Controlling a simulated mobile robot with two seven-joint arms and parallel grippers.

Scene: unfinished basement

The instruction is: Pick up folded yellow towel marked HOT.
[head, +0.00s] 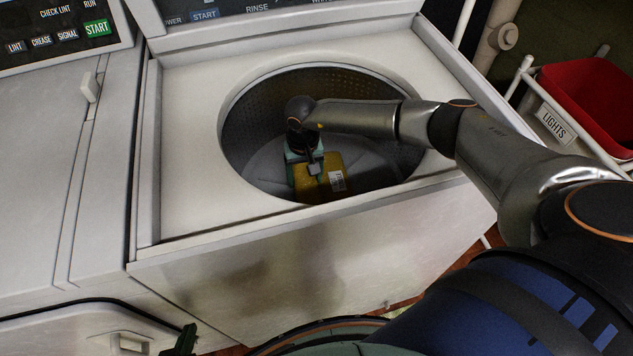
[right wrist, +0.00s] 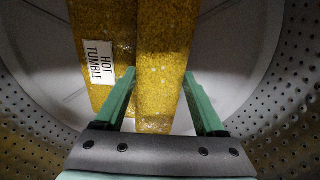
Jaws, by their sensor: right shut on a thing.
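The folded yellow towel (head: 322,183) is inside the washer drum, with a white label on its right part. In the right wrist view the towel (right wrist: 165,60) shows two thick folds side by side, and the label (right wrist: 99,62) reads HOT TUMBLE. My right gripper (head: 305,172) reaches down into the drum. In the right wrist view its green fingers (right wrist: 160,90) are shut on one fold; the labelled fold lies outside the left finger.
The round washer opening (head: 228,120) surrounds my right forearm, with perforated drum walls (right wrist: 285,100) close by. A dryer (head: 60,190) stands at left. A red bin (head: 595,95) in a white rack labelled LIGHTS is at right. The white washer top (head: 185,160) is clear.

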